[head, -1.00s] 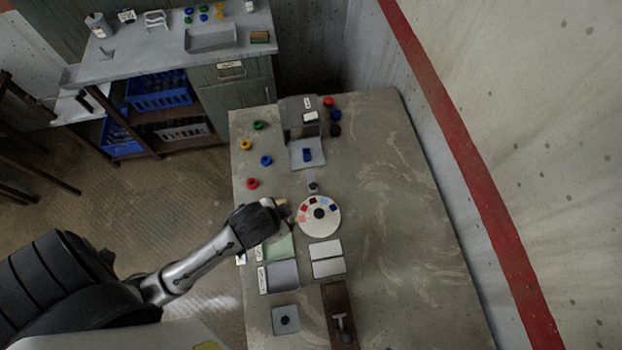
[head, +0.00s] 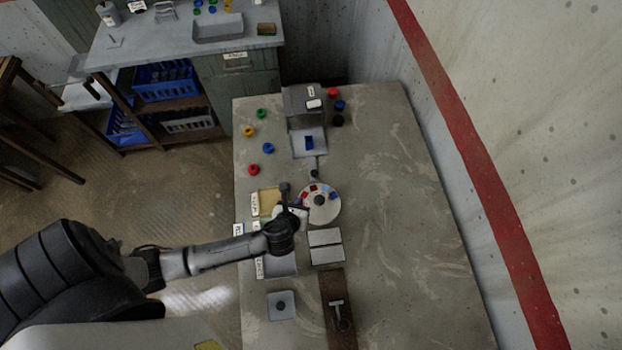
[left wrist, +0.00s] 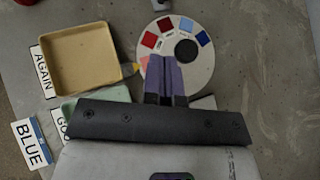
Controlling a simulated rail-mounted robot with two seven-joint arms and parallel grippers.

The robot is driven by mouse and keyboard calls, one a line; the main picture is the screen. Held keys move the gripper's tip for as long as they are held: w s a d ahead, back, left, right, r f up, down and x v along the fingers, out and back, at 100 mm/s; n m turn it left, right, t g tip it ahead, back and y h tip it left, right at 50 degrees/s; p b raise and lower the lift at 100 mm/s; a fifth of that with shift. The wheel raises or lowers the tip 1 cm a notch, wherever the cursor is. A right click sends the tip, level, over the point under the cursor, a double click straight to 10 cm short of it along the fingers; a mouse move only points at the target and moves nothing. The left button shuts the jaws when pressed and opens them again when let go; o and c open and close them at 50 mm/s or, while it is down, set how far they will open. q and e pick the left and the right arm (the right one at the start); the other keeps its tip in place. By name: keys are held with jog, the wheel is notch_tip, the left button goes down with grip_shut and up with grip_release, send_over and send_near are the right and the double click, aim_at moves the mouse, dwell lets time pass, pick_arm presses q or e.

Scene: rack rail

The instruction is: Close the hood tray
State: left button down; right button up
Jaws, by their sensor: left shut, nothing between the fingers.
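The grey hood (head: 304,99) stands at the far end of the workbench. A short stem with a dark knob (head: 314,173) extends from the tray's near side. My left gripper (head: 299,211) is shut and empty, at the left edge of the round colour dial, nearer to me than the tray. In the left wrist view its fingers (left wrist: 172,65) lie over the dial's lower edge; I cannot tell whether they touch it. My right gripper is not in view.
A tan tray (left wrist: 82,58) with a label sits left of the dial. Coloured round pieces, including a red one (head: 254,169), flank the hood. The bench's right side is clear.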

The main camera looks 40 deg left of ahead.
pick_arm(q)
jog(key=shift+w+a+f+m, duration=0.1)
jog(key=shift+w+f+m, duration=0.2)
jog(key=shift+m, duration=0.4)
send_near(313, 176)
jog(key=f, duration=0.2)
jog(key=w+f+b, duration=0.1)
jog(key=shift+w+a+f, duration=0.1)
jog(key=shift+a, duration=0.2)
jog(key=w, duration=0.1)
jog(key=w+a, duration=0.1)
jog(key=shift+w+a+f, duration=0.1)
jog(key=shift+w+f, duration=0.15)
jog(key=shift+w, duration=0.1)
jog(key=shift+w+a+f, duration=0.15)
jog(key=shift+w+a, duration=0.1)
jog(key=shift+w, duration=0.3)
